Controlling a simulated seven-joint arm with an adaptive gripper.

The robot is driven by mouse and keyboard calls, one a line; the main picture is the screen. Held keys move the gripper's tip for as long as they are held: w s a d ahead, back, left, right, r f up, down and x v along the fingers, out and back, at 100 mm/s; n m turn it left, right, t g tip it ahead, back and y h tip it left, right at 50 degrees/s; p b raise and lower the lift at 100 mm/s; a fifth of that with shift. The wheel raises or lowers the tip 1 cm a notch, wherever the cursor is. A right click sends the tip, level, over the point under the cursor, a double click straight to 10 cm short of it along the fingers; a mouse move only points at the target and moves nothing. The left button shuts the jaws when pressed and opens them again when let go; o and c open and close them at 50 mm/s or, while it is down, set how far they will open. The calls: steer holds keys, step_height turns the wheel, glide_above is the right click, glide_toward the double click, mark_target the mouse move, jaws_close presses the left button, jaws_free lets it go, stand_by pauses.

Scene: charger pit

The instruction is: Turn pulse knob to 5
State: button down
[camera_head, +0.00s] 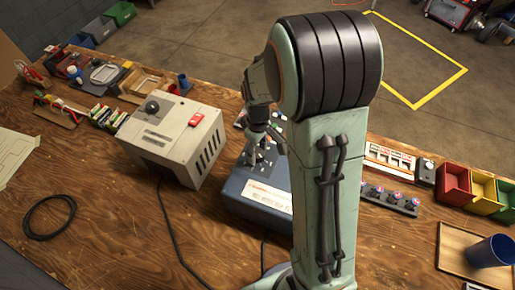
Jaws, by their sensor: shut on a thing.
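A blue-grey charger box (235,196) with a pale label (266,192) stands on the workbench in the middle, partly hidden behind my arm. My gripper (255,158) points down at the top panel of this box, and its fingers are closed on a knob there. The fingers and my arm cover the knob, so I cannot read its marks or its setting. A few small controls show beside the gripper on the panel.
A cream box (175,140) with a black knob and red switch stands close left of the charger. Cables lie in front. Coloured bins (455,183), a row of knobs (390,198), a wooden tray (452,240) and a blue cup (491,251) are at right.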

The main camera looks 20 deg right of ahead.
steer(key=m, duration=0.6)
steer(key=shift+m, duration=0.3)
steer(key=m, duration=1.2)
steer(key=shift+d+m, duration=0.1)
steer(key=shift+m, duration=0.2)
steer(key=m, duration=0.6)
steer(key=shift+m, duration=0.4)
steer(key=c, duration=0.7)
jaws_free()
steer(key=shift+r, duration=0.1)
